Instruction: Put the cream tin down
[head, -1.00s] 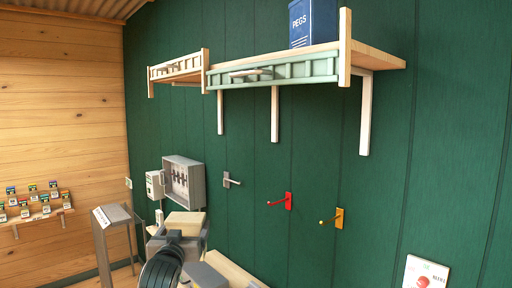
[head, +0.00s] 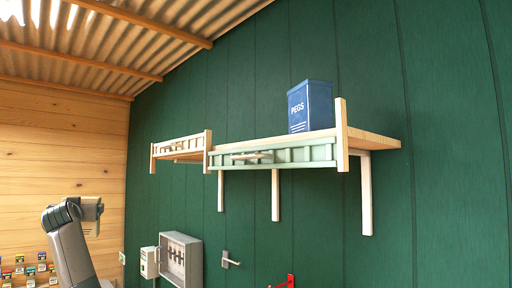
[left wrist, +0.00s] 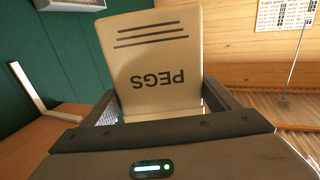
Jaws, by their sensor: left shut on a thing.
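The cream tin (left wrist: 152,60), marked PEGS, fills the middle of the left wrist view, its lettering upside down there. My left gripper (left wrist: 162,108) is shut on it, one finger on each side. In the head view the arm rises at the lower left, with a small cream part of the tin (head: 92,208) showing at its end, mostly hidden by the wrist. The tin is held in the air, away from the shelf. My right gripper is not in view.
A wall shelf (head: 372,143) with a pale green front rail (head: 300,155) carries a blue PEGS tin (head: 311,108). A shelf part with a cream rail (head: 180,146) adjoins at left. A grey box (head: 181,258) and hooks are on the green wall below.

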